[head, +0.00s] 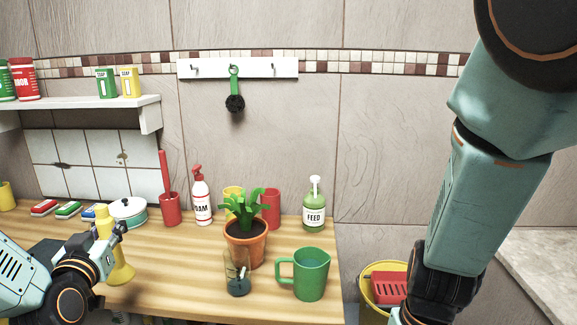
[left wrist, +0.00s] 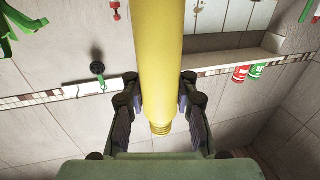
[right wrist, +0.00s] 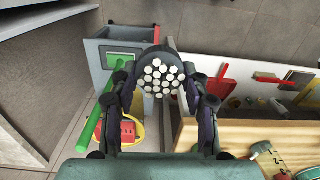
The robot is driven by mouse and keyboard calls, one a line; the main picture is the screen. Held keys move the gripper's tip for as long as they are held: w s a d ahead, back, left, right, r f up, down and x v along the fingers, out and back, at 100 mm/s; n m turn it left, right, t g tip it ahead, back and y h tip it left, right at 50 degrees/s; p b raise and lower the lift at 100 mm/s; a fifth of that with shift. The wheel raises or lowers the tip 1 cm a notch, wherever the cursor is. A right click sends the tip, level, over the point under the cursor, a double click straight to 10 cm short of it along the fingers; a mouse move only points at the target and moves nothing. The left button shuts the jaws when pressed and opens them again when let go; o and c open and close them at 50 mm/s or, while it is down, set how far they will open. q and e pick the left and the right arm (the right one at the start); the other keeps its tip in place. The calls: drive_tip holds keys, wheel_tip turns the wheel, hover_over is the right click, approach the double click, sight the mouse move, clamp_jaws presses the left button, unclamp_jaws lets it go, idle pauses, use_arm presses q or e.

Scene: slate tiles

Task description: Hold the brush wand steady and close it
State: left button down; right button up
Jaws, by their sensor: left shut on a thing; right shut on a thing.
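The brush wand, a yellow tube with a flared lower end, stands near upright in the head view (head: 120,272). The left wrist view shows the yellow tube (left wrist: 160,60) between the fingers, with a ridged narrow end. My right gripper (right wrist: 159,88) is shut on a dark round brush head with white tufts (right wrist: 160,74). The brush head is apart from the wand and hidden in the head view, where my right arm hangs at the right.
On the worktop (head: 180,295) are a potted plant (head: 246,243), a glass jar (head: 237,278), a green mug (head: 311,273), a foam bottle (head: 201,200) and a feed bottle (head: 314,208). A yellow bucket (head: 372,298) stands right of the worktop. The worktop's front middle is bare.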

use_arm(q)
drive_tip(key=shift+s+d+r, duration=0.15)
drive_tip(key=shift+s+r, duration=0.15)
use_arm(e)
drive_tip(key=shift+s+d+r, duration=0.1)
drive_tip(key=shift+s, duration=0.2)
use_arm(q)
drive_tip(key=shift+d+f+h, duration=0.25)
drive_tip(key=shift+f+h, duration=0.05)
use_arm(e)
drive_tip(key=shift+w, duration=0.2)
drive_tip(key=shift+s, duration=0.1)
use_arm(q)
drive_tip(key=s+d+f+m+g+h, duration=0.2)
drive_tip(key=s+d+m+h, duration=0.2)
drive_tip(key=d, duration=0.7)
drive_tip(key=s+d+f+m+g+h, duration=0.2)
drive_tip(key=d+h, duration=0.5)
drive_tip(key=d, duration=0.4)
drive_tip(key=s+d+f+m+g+h, duration=0.3)
drive_tip(key=s+d+m+h, duration=0.3)
drive_tip(key=d, duration=0.5)
drive_tip(key=shift+s+d+f+m, duration=0.2)
drive_tip(key=shift+s+f+m, duration=0.1)
drive_tip(key=shift+f, duration=0.45)
